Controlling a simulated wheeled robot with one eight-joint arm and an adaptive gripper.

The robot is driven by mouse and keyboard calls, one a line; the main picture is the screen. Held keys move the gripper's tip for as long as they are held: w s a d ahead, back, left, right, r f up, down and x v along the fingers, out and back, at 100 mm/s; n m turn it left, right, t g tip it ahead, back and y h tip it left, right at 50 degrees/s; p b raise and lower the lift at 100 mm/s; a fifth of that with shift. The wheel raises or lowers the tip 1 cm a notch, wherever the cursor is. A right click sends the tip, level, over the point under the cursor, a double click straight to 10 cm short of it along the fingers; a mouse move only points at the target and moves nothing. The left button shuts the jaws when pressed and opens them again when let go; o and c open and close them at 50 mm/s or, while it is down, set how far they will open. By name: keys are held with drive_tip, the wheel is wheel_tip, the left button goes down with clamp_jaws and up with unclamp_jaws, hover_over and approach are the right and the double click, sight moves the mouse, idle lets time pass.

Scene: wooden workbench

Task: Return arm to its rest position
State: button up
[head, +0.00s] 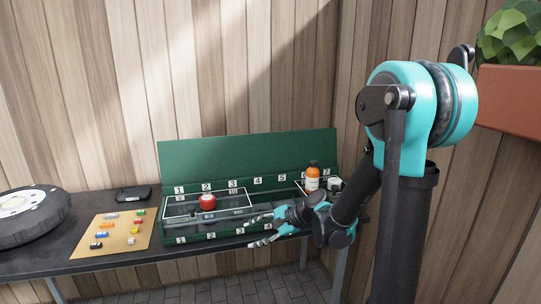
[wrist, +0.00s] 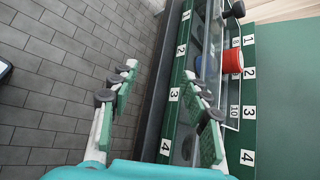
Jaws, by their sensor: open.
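My gripper (head: 260,230) is open and empty in front of the green numbered case (head: 250,149), near the front numbers 3 and 4. In the wrist view my gripper (wrist: 160,74) has its two fingers spread, with the case's front edge and the grey floor between and below them. Nothing is between the fingers. My arm reaches down from the right and hides the right front part of the case. A red round container (head: 207,202) sits in the case near number 2. It also shows in the wrist view (wrist: 231,61).
An orange bottle (head: 312,178) and a small white item (head: 334,184) stand at the case's right end. A tan board (head: 92,247) with several coloured blocks, a black box (head: 134,194) and a wheel (head: 40,222) lie left. A planter (head: 515,100) hangs upper right.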

drive_tip(key=s+d+f+n+h, duration=0.2)
drive_tip(key=s+d+n+h, duration=0.1)
drive_tip(key=d, duration=0.5)
drive_tip(key=s+d+f+n+t+h, duration=0.1)
drive_tip(key=s+d+f+n+h, duration=0.2)
drive_tip(key=s+d, duration=0.3)
drive_tip(key=s+d+f+n+h, duration=0.2)
drive_tip(key=s+d+n+h, duration=0.2)
drive_tip(key=d, duration=0.7)
drive_tip(key=shift+s+f+n+h, duration=0.15)
drive_tip(key=shift+s+n+h, duration=0.25)
drive_tip(key=shift+n, duration=0.1)
